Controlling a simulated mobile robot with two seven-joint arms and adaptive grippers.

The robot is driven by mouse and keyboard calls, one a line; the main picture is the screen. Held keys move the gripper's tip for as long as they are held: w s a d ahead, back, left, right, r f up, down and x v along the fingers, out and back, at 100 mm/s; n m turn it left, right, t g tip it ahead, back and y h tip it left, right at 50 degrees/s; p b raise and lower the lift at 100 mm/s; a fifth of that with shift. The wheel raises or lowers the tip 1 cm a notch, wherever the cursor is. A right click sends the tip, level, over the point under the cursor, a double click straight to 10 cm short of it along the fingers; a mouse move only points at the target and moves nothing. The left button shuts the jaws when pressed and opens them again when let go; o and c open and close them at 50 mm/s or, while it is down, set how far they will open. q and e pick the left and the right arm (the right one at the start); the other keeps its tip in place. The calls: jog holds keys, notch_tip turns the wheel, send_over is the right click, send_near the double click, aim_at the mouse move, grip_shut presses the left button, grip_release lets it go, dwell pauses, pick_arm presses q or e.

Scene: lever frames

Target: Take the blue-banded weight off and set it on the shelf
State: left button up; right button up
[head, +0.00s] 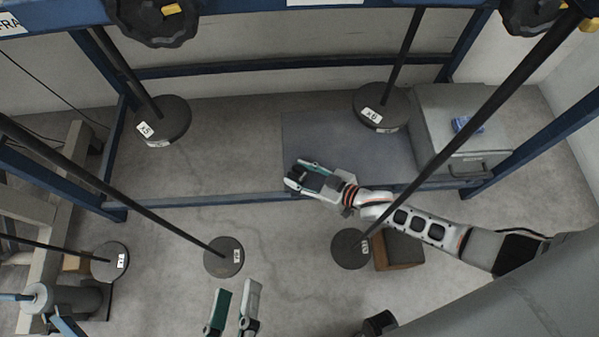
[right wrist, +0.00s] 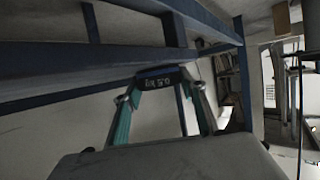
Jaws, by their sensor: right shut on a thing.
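My right gripper (head: 297,174) reaches in from the right in the head view, over the lower frame bar. It is shut on a small dark block (right wrist: 160,77) with pale lettering, seen between the green-padded fingertips in the right wrist view. Round dark weights hang or stand at the rods: one marked x5 (head: 165,122), one marked x6 (head: 383,110).
A blue frame (head: 210,201) with slanting dark rods surrounds the work area. A grey cabinet (head: 435,105) with a blue object (head: 465,124) on it stands at the right. Round rod bases (head: 223,262) and a brown box (head: 400,252) stand in front. A dark panel (head: 330,140) is clear.

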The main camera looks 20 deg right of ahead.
jog(key=shift+w+r, duration=0.1)
jog(key=shift+r, duration=0.05)
jog(key=o, duration=1.4)
jog(key=v, duration=1.2)
